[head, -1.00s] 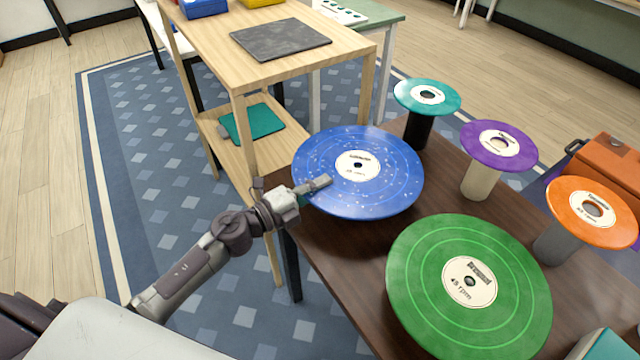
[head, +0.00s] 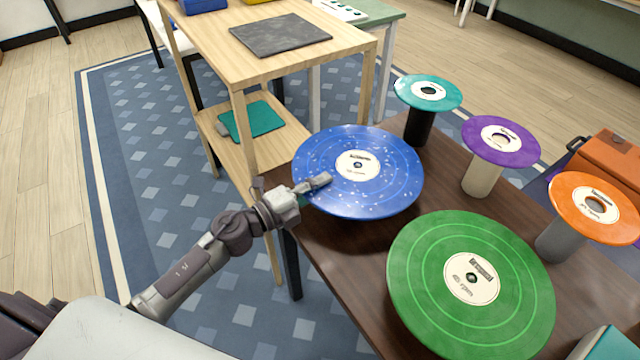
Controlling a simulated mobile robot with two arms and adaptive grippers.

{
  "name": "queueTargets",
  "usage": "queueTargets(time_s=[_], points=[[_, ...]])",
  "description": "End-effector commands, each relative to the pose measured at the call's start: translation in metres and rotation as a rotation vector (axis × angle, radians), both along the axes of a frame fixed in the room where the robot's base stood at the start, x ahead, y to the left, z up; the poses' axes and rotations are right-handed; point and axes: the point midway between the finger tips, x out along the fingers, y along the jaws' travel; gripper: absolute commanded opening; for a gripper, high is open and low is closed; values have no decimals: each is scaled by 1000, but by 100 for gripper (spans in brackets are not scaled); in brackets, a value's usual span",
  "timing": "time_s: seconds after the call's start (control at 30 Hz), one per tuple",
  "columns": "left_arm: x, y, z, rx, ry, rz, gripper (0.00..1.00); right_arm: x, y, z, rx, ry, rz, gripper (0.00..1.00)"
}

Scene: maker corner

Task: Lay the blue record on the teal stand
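The blue record (head: 385,185) is a large speckled disc with a white label, lying level above the near left part of the dark table. A shadow shows below it, and what is under it is hidden. My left gripper (head: 318,182) is at its left rim. One finger lies over the rim in the picture; the other finger is not clear, so I cannot tell whether it grips. A teal disc-topped stand (head: 407,92) on a black post stands at the table's far end, its top carrying a white label. My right gripper is not in view.
A large green record (head: 420,285) is at the front of the dark table (head: 345,290). A purple disc on a pale post (head: 478,180) and an orange disc on a grey post (head: 558,240) stand along the right. A wooden shelf (head: 345,45) adjoins behind, holding a teal item (head: 255,118).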

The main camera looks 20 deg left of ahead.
Motion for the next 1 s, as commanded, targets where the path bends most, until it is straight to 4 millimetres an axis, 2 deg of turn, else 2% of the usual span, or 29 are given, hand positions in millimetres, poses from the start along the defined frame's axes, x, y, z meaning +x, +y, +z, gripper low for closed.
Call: queueTargets(time_s=[0.23,1.0], points=[[-6,4,-2,1,3,1,17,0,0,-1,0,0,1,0],[-56,40,-3,1,3,0,17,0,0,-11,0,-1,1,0]])
